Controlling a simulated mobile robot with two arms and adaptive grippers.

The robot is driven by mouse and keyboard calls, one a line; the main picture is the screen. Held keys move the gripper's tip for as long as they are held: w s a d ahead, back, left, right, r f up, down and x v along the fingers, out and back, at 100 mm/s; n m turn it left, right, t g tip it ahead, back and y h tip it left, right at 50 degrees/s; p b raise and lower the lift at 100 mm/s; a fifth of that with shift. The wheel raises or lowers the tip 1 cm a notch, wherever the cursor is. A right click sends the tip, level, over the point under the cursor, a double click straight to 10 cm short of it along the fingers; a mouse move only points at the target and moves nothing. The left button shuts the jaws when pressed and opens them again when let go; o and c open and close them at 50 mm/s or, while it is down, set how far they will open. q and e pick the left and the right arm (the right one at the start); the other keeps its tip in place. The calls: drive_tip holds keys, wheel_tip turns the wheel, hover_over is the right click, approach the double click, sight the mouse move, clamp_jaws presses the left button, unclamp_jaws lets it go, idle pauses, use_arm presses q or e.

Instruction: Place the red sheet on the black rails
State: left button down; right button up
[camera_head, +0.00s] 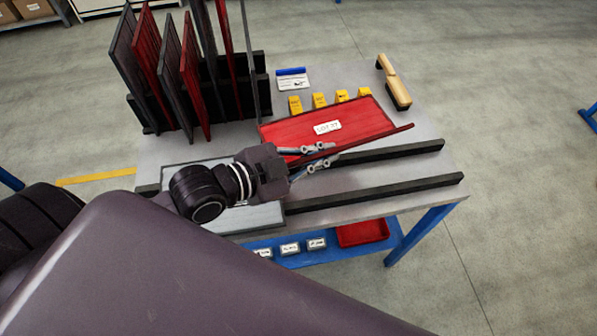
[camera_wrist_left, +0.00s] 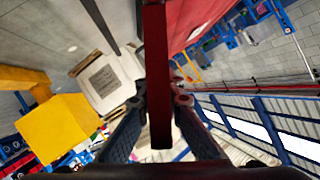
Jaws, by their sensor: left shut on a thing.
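The red sheet (camera_head: 360,115) has a white label and is in the middle of the head view, at the far side of the black rails. My left gripper (camera_head: 322,156) is shut on its near edge. In the left wrist view, the sheet's edge (camera_wrist_left: 158,80) runs between the two fingers. The far black rail (camera_head: 400,151) and the near black rail (camera_head: 420,189) lie roughly parallel on the table. The sheet looks tilted; I cannot tell whether it touches the far rail or table. My right gripper is not in view.
A light grey panel (camera_head: 262,217) lies under my left arm on the table (camera_head: 355,210). A black rack (camera_head: 145,115) of upright red and dark sheets stands back left. The rails' right part is clear.

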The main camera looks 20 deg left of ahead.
use_arm(q)
drive_tip(key=shift+m+h, duration=0.4)
drive_tip(key=d+r, duration=0.1)
drive_tip(key=w+d+r+p, duration=0.1)
drive_tip(key=d, duration=0.1)
drive_tip(key=w+d+r, duration=0.1)
drive_tip(key=d, duration=0.1)
drive_tip(key=shift+w+d+r, duration=0.15)
drive_tip(key=shift+r, duration=0.2)
drive_tip(key=w+d+r+m+g+h+p, duration=0.15)
drive_tip(key=d+r, duration=0.25)
drive_tip(key=d, duration=0.4)
drive_tip(key=shift+f+b, duration=0.4)
drive_tip(key=shift+f, duration=9.65)
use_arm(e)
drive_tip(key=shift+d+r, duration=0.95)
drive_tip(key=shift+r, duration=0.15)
use_arm(q)
drive_tip(key=c, duration=2.5)
unclamp_jaws()
drive_tip(key=shift+s+f, duration=0.1)
drive_tip(key=shift+f, duration=0.1)
drive_tip(key=o, duration=0.4)
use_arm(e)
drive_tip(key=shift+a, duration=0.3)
